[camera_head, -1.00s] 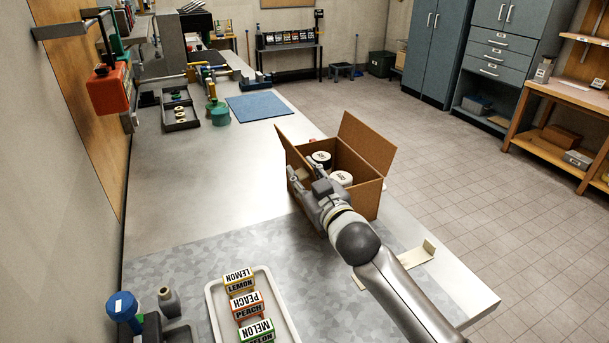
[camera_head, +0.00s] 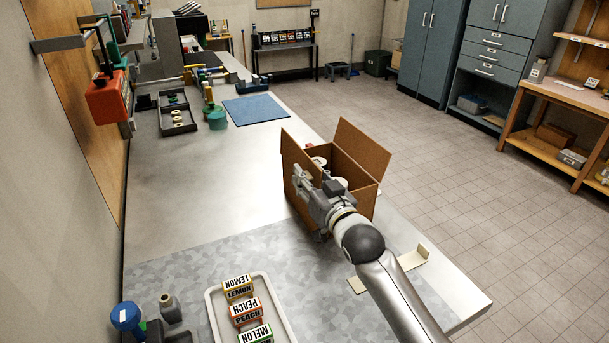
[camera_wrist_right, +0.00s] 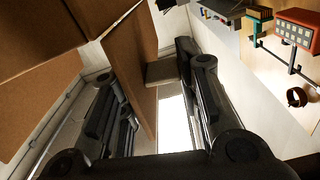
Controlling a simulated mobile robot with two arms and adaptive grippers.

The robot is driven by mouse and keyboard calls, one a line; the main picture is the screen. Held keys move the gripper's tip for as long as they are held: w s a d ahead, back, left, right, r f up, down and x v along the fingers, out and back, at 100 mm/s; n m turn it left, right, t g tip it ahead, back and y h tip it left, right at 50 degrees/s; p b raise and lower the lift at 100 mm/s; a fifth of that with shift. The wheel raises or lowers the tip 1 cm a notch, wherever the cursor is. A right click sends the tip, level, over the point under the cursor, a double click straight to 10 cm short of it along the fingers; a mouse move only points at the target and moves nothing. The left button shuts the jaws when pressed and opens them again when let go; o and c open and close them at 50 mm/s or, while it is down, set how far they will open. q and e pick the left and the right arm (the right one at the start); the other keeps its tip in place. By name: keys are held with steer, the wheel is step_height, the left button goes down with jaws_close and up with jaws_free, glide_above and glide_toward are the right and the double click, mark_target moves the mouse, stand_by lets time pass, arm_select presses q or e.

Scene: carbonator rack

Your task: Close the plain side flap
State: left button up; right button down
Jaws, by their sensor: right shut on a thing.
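The open cardboard box (camera_head: 360,197) stands near the right edge of the table. Its left side flap (camera_head: 294,150), plain brown, stands roughly upright; the right flap (camera_head: 362,150) stands raised and leans outward. My right gripper (camera_head: 308,184) is at the left side of the box, shut on the left flap. In the wrist view the brown panel (camera_wrist_right: 132,65) runs between the fingers of the right gripper (camera_wrist_right: 148,75). Jars with white lids (camera_head: 338,183) sit in the box, partly hidden by my gripper. My left gripper is not in view.
A white tray (camera_head: 212,315) with several labelled flavour packs lies at the front. A blue mat (camera_head: 255,108) is farther back. The table left of the box is clear.

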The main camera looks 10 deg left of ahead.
steer(key=shift+w+d+m+p, duration=0.15)
steer(key=shift+d+m+p, duration=0.1)
steer(key=shift+m, duration=0.4)
steer(key=shift+w+d+m+p, duration=0.15)
steer(key=shift+d+m+p, duration=0.1)
steer(key=shift+m, duration=0.4)
steer(key=c, duration=1.2)
jaws_free()
steer(key=shift+o, duration=0.2)
steer(key=v, duration=1.2)
